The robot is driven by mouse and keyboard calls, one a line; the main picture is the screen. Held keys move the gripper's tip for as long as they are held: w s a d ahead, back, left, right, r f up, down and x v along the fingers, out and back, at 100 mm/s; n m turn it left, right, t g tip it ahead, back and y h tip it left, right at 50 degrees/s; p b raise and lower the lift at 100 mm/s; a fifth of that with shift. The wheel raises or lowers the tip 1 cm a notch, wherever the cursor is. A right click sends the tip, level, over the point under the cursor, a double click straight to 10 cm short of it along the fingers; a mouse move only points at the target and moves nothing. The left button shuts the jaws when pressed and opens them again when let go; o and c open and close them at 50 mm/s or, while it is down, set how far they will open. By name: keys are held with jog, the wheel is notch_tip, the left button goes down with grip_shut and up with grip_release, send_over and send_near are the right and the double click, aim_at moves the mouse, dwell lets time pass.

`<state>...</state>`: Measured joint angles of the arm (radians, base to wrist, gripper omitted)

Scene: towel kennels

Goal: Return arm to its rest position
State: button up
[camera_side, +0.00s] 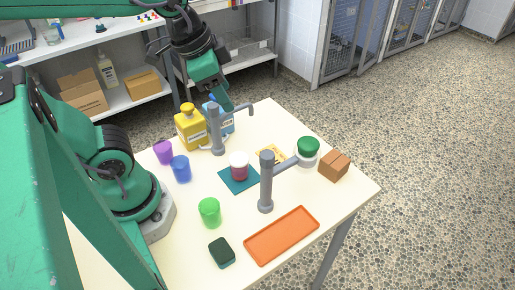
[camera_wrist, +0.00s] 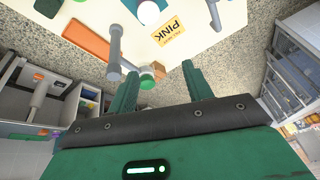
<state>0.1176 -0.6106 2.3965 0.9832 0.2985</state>
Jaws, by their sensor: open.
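My arm is raised over the back of the table, and my gripper (camera_side: 222,98) hangs near the blue bottle (camera_side: 218,118) in the side view. Whether it touches the bottle cannot be told there. In the wrist view its two green fingers (camera_wrist: 158,70) are spread apart with nothing held between them. The white table (camera_side: 345,190) lies below. A white and maroon jar (camera_side: 239,167) stands on a teal mat (camera_side: 232,185).
A yellow jug (camera_side: 190,130) and grey tap-like post (camera_side: 215,135) stand near my gripper. A second post (camera_side: 266,185) reaches toward a green-topped white item (camera_side: 308,148). Cups, an orange tray (camera_side: 282,236), brown block (camera_side: 334,165) and dark green sponge (camera_side: 222,252) occupy the table. Shelves stand behind.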

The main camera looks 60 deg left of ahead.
jog(key=a+n, duration=0.1)
jog(key=s+a+n+t, duration=0.1)
jog(key=n, duration=0.2)
jog(key=shift+s+a+f+n+y, duration=0.25)
jog(key=shift+a+n+y, duration=0.05)
jog(key=shift+a+n, duration=0.1)
